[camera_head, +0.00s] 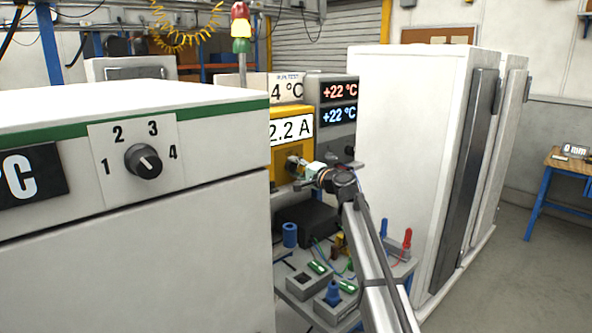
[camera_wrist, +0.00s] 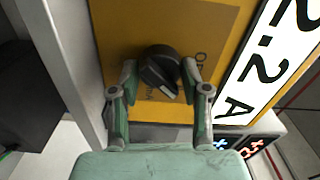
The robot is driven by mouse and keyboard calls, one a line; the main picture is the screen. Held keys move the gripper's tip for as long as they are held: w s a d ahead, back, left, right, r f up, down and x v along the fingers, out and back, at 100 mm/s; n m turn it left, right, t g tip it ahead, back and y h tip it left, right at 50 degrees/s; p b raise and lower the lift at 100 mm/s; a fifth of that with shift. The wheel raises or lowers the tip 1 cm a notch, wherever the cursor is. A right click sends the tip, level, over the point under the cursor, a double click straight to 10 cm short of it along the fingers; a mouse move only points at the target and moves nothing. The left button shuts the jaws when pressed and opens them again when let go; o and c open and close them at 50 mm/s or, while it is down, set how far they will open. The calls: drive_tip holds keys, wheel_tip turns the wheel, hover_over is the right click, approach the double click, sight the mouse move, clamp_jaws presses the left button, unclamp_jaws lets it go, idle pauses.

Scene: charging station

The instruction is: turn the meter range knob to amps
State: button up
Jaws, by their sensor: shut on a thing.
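The yellow meter (camera_head: 285,148) stands behind the large white cabinet in the head view, and its display (camera_head: 291,130) reads "2.2 A". In the wrist view the yellow panel (camera_wrist: 120,30) carries a black range knob (camera_wrist: 160,66) with a pale pointer mark toward the bottom of the picture. Small labels beside the knob are rotated and partly hidden, so I cannot read them surely. My gripper (camera_wrist: 158,73) has a finger on each side of the knob and is shut on it. In the head view my gripper (camera_head: 298,166) is at the meter's lower front and hides the knob.
A white cabinet (camera_head: 225,225) with a numbered dial (camera_head: 143,162) stands close on the left. Tall white cabinets (camera_head: 405,150) stand on the right. Below my arm, a bench holds a blue cylinder (camera_head: 290,235), grey blocks (camera_head: 310,285) and a red-handled item (camera_head: 407,238).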

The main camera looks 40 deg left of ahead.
drive_tip(key=shift+r+m, duration=0.1)
drive_tip(key=shift+m, duration=0.5)
drive_tip(key=shift+w, duration=0.1)
drive_tip(key=o, duration=1.1)
drive_tip(key=shift+o, duration=0.2)
drive_tip(key=shift+d, duration=0.1)
drive_tip(key=s+d, duration=0.1)
drive_tip(key=d, duration=1)
drive_tip(key=shift+s+d, duration=0.35)
drive_tip(key=shift+s, duration=0.05)
